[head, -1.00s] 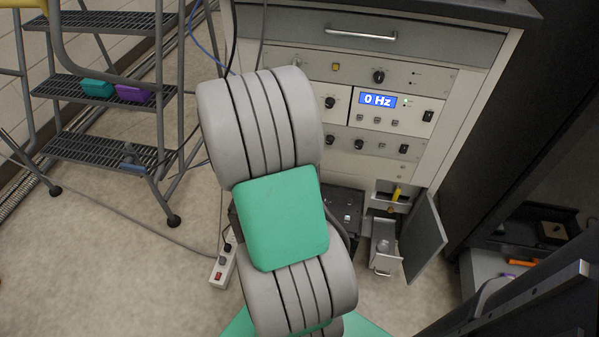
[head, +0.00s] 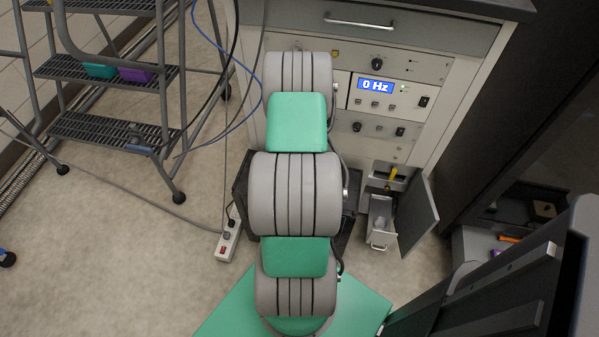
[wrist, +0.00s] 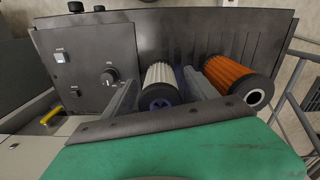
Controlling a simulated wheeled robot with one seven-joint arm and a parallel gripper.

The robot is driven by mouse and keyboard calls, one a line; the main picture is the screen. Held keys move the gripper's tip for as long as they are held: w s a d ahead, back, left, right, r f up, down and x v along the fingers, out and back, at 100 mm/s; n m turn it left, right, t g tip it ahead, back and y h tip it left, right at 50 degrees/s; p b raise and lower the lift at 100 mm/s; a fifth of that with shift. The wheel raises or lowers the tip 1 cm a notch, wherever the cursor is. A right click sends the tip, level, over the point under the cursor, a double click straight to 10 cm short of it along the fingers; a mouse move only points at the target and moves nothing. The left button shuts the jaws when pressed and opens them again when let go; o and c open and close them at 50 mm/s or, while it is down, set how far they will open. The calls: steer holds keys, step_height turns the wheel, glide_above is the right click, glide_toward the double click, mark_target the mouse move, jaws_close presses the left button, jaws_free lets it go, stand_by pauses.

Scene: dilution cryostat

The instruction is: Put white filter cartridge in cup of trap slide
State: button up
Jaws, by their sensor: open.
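The white filter cartridge (wrist: 160,84), pleated with a dark end cap, shows in the wrist view in front of a dark panel. My gripper (wrist: 162,78) is open, with one grey finger on each side of the cartridge. I cannot tell whether either finger touches it. In the head view my arm hides the gripper and the cartridge. The trap slide (head: 380,228) is a pale pulled-out drawer low on the cabinet, with its cup (head: 381,207) inside. The cup's inside is too small to make out.
The dark unit (wrist: 90,65) has a knob and switch. A yellow handle (head: 394,175) is above the slide; an open door (head: 417,214) stands right of it. A step ladder (head: 115,130) is at left.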

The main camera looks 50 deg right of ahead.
jaws_close()
stand_by(0.6)
steer(key=shift+r, duration=0.15)
